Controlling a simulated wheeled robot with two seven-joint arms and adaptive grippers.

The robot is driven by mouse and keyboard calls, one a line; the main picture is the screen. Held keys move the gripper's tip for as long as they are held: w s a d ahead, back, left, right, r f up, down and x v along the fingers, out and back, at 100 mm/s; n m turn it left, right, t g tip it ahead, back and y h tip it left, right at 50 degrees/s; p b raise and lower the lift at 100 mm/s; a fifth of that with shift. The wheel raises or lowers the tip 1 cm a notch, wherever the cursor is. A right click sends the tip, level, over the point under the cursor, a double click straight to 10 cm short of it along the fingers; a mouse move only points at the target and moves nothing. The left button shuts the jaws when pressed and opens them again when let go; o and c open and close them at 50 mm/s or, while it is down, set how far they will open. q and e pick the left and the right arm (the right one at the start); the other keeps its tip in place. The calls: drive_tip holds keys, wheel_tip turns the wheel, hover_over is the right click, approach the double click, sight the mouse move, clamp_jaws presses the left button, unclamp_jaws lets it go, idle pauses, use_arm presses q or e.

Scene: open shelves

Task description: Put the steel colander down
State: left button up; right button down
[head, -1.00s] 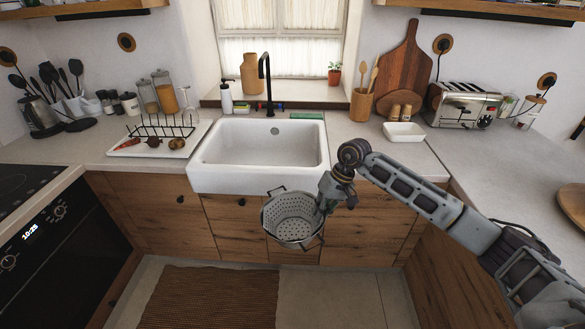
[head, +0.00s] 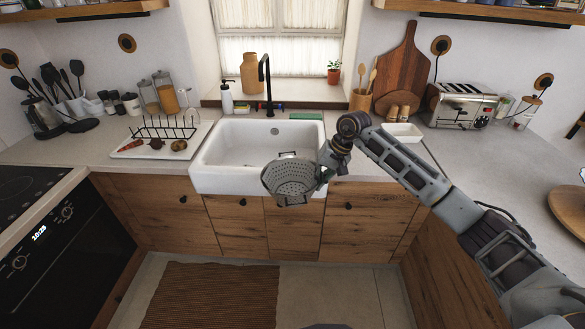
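The steel colander (head: 290,178) hangs in the air in front of the white sink (head: 225,175), near the sink's front right corner. It is tilted, and its perforated wall shows. My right gripper (head: 324,172) is at the colander's right side and appears shut on its rim or handle; the fingertips are small and partly hidden. The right arm comes in from the lower right. My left gripper is not in view.
A white tray (head: 128,153) with a dark rack and vegetables lies left of the sink. A white dish (head: 402,132), a toaster (head: 462,105) and cutting boards (head: 404,70) stand to the right. Bare counter (head: 375,142) lies right of the sink. A black faucet (head: 265,75) rises behind the basin.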

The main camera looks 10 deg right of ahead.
drive_tip(key=w+d+m+t, duration=0.1)
drive_tip(key=m, duration=0.2)
drive_tip(key=w+d+m+t+h, duration=0.1)
drive_tip(key=m, duration=0.2)
drive_tip(key=d+m+h, duration=0.1)
drive_tip(key=m, duration=0.2)
drive_tip(key=shift+w+d+r+m+t, duration=0.1)
drive_tip(key=shift+w+d+m+t, duration=0.05)
drive_tip(key=shift+w+m+t, duration=0.25)
drive_tip(key=shift+m+h, duration=0.4)
drive_tip(key=shift+m, duration=0.1)
